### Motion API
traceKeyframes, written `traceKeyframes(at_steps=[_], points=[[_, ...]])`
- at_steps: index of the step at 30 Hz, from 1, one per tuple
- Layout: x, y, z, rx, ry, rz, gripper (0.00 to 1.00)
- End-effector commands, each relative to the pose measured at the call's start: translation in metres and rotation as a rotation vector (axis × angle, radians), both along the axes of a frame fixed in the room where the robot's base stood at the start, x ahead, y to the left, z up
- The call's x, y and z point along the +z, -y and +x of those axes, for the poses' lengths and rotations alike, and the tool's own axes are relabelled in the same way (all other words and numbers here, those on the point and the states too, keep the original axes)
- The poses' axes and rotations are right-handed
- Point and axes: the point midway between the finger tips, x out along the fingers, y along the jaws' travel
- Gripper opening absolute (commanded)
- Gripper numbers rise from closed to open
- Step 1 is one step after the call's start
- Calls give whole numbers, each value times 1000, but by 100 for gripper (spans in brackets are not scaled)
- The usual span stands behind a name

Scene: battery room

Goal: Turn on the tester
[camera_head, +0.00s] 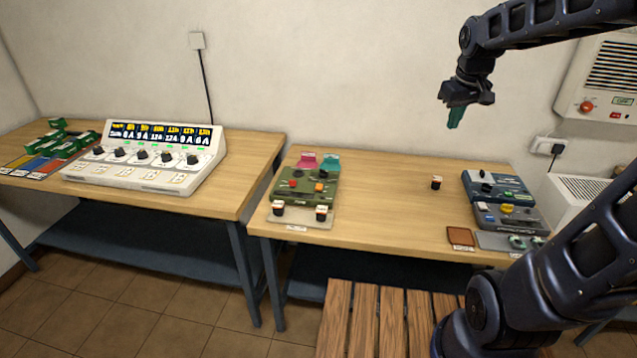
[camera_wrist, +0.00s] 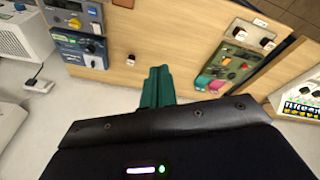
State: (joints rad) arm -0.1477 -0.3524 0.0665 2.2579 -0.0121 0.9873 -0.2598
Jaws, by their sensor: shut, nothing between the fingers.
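No label that I can read says which device is the tester. An olive box (camera_head: 303,187) with red and orange controls stands at the left of the right table. At that table's right end are a dark blue box (camera_head: 497,186) with a dial and a grey-blue box (camera_head: 508,217) with a yellow knob. The wrist view shows the olive box (camera_wrist: 235,62) at right, and the dark blue box (camera_wrist: 80,46) and grey-blue box (camera_wrist: 72,18) at upper left. My gripper (camera_head: 454,118) has green fingers, is shut and empty, and hangs above the table's back, touching nothing.
A small dark block (camera_head: 436,184) stands alone on the right table (camera_head: 385,205); two similar blocks stand before the olive box. A brown pad (camera_head: 461,237) lies at the front right. A white console (camera_head: 140,180) with several displays and green boxes (camera_head: 60,145) are on the left table.

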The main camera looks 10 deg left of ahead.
Motion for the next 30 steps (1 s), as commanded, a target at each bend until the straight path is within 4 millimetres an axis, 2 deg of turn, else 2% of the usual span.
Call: traceKeyframes(at_steps=[3,16,30], points=[[-4,-19,22,71,-24,-15,0],[-27,-94,94,327,-100,-60,0],[-79,-192,155,610,-182,-88,0]])
